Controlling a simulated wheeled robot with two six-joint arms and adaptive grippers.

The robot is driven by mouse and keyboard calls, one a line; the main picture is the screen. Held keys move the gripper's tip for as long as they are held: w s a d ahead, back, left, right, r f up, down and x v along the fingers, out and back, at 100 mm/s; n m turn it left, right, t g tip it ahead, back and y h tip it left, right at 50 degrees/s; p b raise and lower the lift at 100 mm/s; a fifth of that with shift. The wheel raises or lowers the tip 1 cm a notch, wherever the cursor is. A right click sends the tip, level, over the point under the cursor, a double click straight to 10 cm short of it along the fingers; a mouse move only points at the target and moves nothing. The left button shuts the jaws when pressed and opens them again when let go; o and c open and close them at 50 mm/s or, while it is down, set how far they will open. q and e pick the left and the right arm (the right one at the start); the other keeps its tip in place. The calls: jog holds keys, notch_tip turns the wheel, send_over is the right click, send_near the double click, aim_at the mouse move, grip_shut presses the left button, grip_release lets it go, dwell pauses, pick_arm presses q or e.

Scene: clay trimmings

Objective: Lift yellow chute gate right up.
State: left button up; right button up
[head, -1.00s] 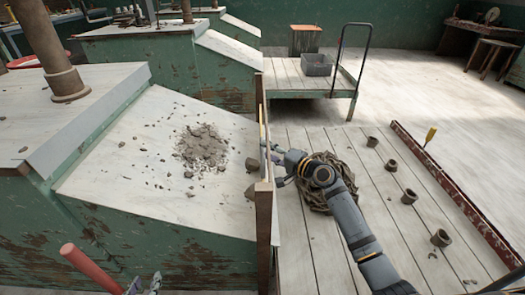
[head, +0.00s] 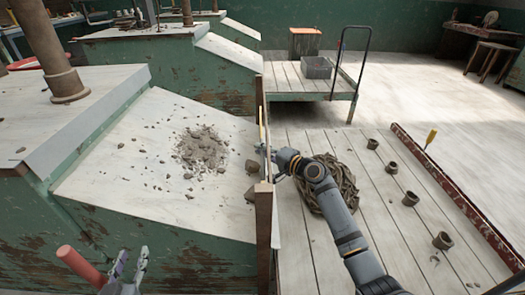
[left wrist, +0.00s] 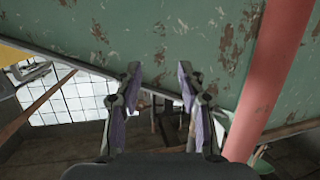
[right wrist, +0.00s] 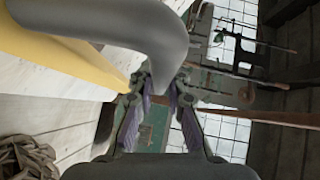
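The yellow chute gate (head: 261,124) is seen almost edge-on at the foot of the sloping white chute (head: 115,175), beside an upright wooden post (head: 264,225). In the right wrist view its yellow edge (right wrist: 60,48) and a thick, curved grey handle (right wrist: 150,30) fill the upper left. My right gripper (head: 269,162) is at the gate; in its wrist view (right wrist: 161,92) the fingers are drawn in on the handle's end. My left gripper (head: 131,262) is open and empty at the lower left; its wrist view (left wrist: 158,70) shows the fingers apart.
A heap of clay trimmings (head: 203,148) lies on the chute, and lumps (head: 251,166) rest near the gate. A red bar (head: 80,265) is close beside my left gripper. Right of the gate, a plank deck holds a brown heap (head: 335,190) and several small pots (head: 411,198).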

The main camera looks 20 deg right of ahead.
grip_shut()
jog(key=shift+r, duration=0.1)
notch_tip(320, 180, up, 2)
jog(key=shift+r+p, duration=0.1)
jog(key=shift+p, duration=1)
notch_tip(320, 180, up, 2)
jog(key=shift+w+r+p, duration=0.1)
jog(key=shift+p, duration=0.8)
pick_arm(q)
jog(key=s+d+f+g, duration=0.1)
jog(key=s+f+g, duration=1)
jog(key=s+f, duration=0.4)
jog(key=shift+s+f, duration=0.35)
pick_arm(e)
jog(key=o, duration=0.7)
grip_release()
jog(key=shift+f, duration=0.2)
